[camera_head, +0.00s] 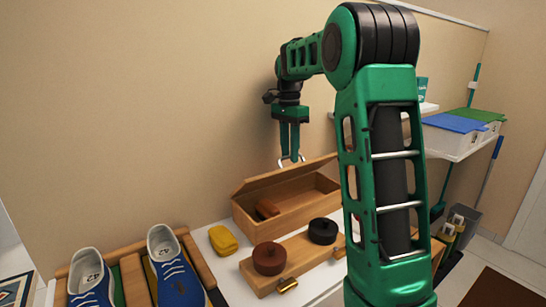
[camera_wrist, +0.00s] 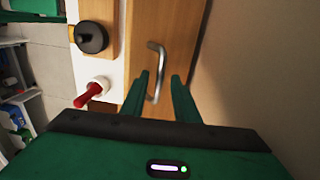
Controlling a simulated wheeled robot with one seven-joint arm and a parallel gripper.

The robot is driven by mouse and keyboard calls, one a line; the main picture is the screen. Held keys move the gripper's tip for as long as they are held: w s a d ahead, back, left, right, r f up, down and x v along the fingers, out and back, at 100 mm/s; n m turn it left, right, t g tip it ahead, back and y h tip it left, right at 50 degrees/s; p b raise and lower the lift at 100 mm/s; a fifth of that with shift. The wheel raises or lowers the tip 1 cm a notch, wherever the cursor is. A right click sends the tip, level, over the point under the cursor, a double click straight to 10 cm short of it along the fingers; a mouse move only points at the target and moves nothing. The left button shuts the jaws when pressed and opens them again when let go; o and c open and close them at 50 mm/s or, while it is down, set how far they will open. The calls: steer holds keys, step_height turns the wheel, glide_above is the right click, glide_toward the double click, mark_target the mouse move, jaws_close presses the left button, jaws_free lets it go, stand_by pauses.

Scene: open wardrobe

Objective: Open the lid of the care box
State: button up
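The care box is a wooden box (camera_head: 282,219) on the white surface in the head view. Its lid (camera_head: 285,176) is raised at the back, and the inside shows with a brown brush (camera_head: 267,209) in it. In the wrist view the lid's wooden face (camera_wrist: 178,30) carries a curved metal handle (camera_wrist: 155,72). My gripper (camera_head: 290,161) hangs over the lid, pointing down. In the wrist view its two green fingers (camera_wrist: 161,78) are apart, with the handle between them. Whether either finger touches the handle is unclear.
A yellow cloth (camera_head: 223,240) and blue shoes (camera_head: 172,268) lie left. A shelf with lidded bins (camera_head: 462,135) is right. The wall stands close behind.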

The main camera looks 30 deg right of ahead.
step_height(320, 180, up, 7)
steer(key=shift+w+r, duration=0.2)
steer(key=shift+w, duration=0.15)
